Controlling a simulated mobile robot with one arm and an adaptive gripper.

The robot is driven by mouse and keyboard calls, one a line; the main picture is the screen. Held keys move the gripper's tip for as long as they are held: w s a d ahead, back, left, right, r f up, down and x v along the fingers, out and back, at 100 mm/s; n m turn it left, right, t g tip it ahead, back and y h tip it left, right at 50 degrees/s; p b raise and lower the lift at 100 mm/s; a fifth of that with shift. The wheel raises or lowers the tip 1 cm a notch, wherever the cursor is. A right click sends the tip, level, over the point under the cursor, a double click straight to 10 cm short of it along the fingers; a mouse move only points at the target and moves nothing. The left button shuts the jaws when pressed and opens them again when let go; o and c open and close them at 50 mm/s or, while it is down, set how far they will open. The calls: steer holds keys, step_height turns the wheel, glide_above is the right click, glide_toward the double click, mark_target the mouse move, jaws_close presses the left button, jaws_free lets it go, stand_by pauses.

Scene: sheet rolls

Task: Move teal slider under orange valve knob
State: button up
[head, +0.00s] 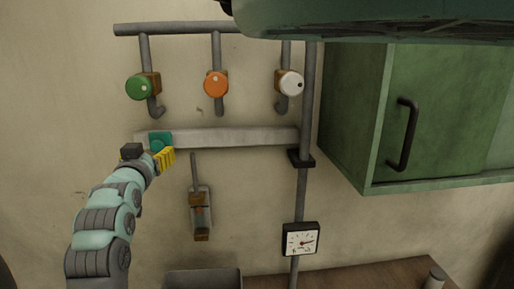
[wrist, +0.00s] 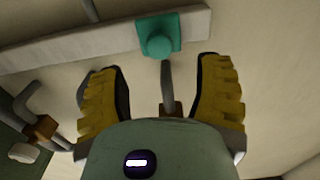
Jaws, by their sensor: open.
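The teal slider (head: 160,141) sits near the left end of a pale horizontal rail (head: 230,137) on the wall. The orange valve knob (head: 216,84) is above the rail, to the right of the slider. My gripper (head: 165,158) is just below the slider in the head view and hides part of its lower edge. In the wrist view, the yellow fingers (wrist: 160,66) are spread apart and empty. The slider also shows there (wrist: 160,35), with its round teal knob just beyond the gap between the fingertips. I see no clear contact.
A green knob (head: 139,87) and a white knob (head: 290,83) flank the orange one. A lever (head: 198,205) hangs below the rail. A vertical pipe (head: 301,205) with a gauge (head: 300,239) stands at the rail's right end, beside a green cabinet (head: 420,115).

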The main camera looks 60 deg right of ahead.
mark_target(157, 146)
steer(key=shift+p+x, duration=1.65)
steer(key=shift+x, duration=0.65)
steer(key=shift+p+x, duration=0.6)
steer(key=shift+x, duration=0.25)
steer(key=shift+d, duration=0.1)
steer(key=shift+f, duration=0.1)
jaws_close()
